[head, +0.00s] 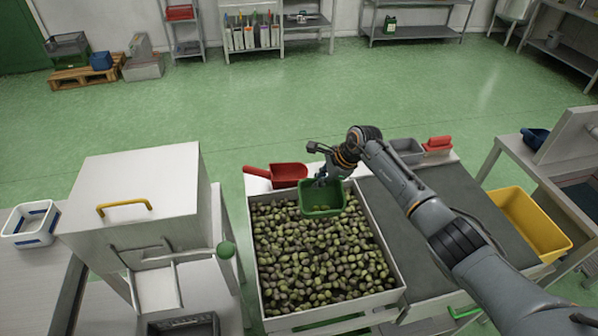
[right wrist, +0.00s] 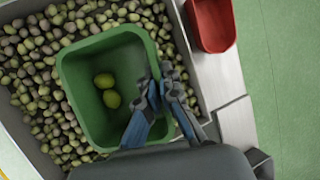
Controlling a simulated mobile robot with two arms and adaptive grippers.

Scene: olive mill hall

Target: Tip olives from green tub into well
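The green tub (head: 321,211) is above the far end of a large square bin (head: 399,275) full of olives. It also shows in the right wrist view (right wrist: 83,122), with two green olives (right wrist: 108,90) on its floor. My right gripper (head: 322,180) is at the tub's far wall in the head view. In the right wrist view its fingers (right wrist: 160,88) are closed on the tub's rim, one on each side of the wall. The tub looks nearly upright. I cannot tell which part is called the well. My left gripper is not in view.
A red scoop (head: 288,174) lies just behind the bin. A white machine with a yellow handle (head: 124,207) stands left of the bin. A yellow crate (head: 533,222) is at the right. A white basket (head: 32,224) is at far left. Green floor behind is open.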

